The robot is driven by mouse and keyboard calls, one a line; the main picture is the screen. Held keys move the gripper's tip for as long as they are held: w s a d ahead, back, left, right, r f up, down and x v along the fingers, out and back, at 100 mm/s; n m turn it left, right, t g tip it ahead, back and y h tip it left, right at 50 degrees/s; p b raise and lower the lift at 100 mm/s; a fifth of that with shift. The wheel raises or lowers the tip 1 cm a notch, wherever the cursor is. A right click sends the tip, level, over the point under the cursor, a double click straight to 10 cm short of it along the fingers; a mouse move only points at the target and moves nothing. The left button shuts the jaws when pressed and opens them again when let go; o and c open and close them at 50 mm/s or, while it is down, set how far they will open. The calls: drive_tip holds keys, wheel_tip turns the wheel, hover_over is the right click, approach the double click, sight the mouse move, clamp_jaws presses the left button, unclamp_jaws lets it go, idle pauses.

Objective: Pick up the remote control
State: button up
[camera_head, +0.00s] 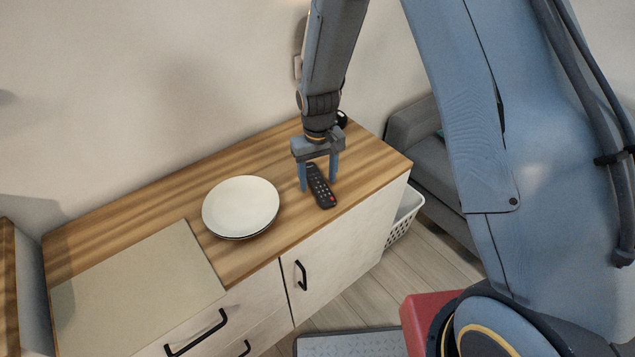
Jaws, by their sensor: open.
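The remote control (321,188) is black with small buttons, one of them red. It lies on the wooden top of the cabinet (376,165), near the front edge. My gripper (318,187) points down over the remote with its fingers apart, one on each side of it in this view. The far end of the remote is partly hidden under the gripper. I cannot tell whether the fingers touch the remote or how high they are above the wood.
A white plate (240,205) sits left of the remote. A beige flat panel (140,290) covers the cabinet's left front. Black handles (301,275) are on its front. A white basket (404,217) and a grey sofa (425,150) stand to the right. The wall is close behind.

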drive_tip(key=c, duration=1.2)
